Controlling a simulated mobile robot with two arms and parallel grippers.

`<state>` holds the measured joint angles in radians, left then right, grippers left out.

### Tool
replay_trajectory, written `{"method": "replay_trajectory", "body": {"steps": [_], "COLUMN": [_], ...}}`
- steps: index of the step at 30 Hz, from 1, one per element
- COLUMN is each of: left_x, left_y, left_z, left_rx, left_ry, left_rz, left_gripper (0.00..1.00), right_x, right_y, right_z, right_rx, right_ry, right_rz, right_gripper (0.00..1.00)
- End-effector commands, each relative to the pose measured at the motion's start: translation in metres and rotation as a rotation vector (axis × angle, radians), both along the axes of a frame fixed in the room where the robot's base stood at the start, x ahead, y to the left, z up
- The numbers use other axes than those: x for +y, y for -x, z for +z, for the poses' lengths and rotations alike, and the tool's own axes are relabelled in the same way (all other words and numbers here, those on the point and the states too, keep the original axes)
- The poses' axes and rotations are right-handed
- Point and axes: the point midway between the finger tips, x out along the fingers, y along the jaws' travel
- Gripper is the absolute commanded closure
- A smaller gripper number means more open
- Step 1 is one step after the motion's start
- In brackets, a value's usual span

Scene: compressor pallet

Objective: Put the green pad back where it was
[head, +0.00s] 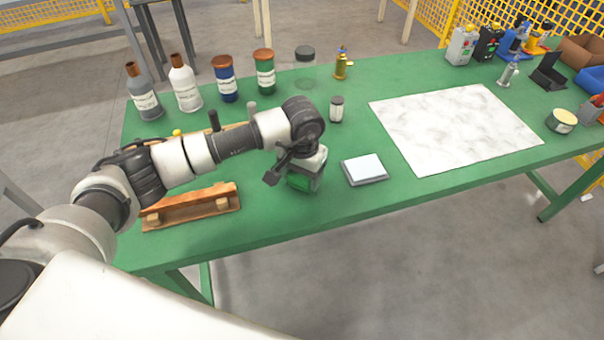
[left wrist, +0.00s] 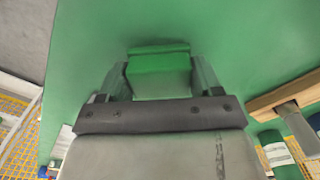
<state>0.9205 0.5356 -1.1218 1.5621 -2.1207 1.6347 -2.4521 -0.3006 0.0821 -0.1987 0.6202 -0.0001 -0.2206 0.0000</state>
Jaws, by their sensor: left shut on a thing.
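My left gripper (head: 300,176) is over the front part of the green table (head: 262,213) in the head view. It is shut on the green pad (head: 298,183), which hangs below the hand close to the table top. In the left wrist view the green pad (left wrist: 158,74) is a green block between the two fingers. I cannot tell whether it touches the table. A wooden rack (head: 190,208) is to the left of the gripper, partly hidden by my left arm. My right gripper is in neither view.
A small grey scale or tray with a pale top (head: 365,169) is just right of the gripper. A small jar (head: 336,109) stands behind it. Several bottles and jars (head: 224,79) line the back left. A white marbled sheet (head: 455,122) covers the table's right middle.

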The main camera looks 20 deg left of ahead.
Motion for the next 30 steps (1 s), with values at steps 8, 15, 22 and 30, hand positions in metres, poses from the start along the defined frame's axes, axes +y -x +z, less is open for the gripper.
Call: {"method": "replay_trajectory", "body": {"steps": [8,15,22,30], "left_x": [-0.0006,-0.0004,-0.0004,-0.0007], "left_y": [-0.0003,-0.0003,-0.0002,-0.0004], "left_z": [-0.0100,-0.0125,-0.0124,-0.0065], "left_rx": [-0.001,-0.001,-0.001,-0.001], "left_ry": [0.000,0.000,0.000,0.001], "left_rz": [-0.001,0.000,0.000,0.000], "left_gripper": [0.57,0.27,0.09,0.09], "right_x": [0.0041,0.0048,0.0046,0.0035], "right_y": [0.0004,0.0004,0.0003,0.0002], "right_z": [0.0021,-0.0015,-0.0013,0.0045], "right_rx": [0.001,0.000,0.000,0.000], "right_ry": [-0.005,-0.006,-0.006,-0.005], "right_rz": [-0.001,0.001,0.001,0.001], "right_gripper": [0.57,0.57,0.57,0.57]}}
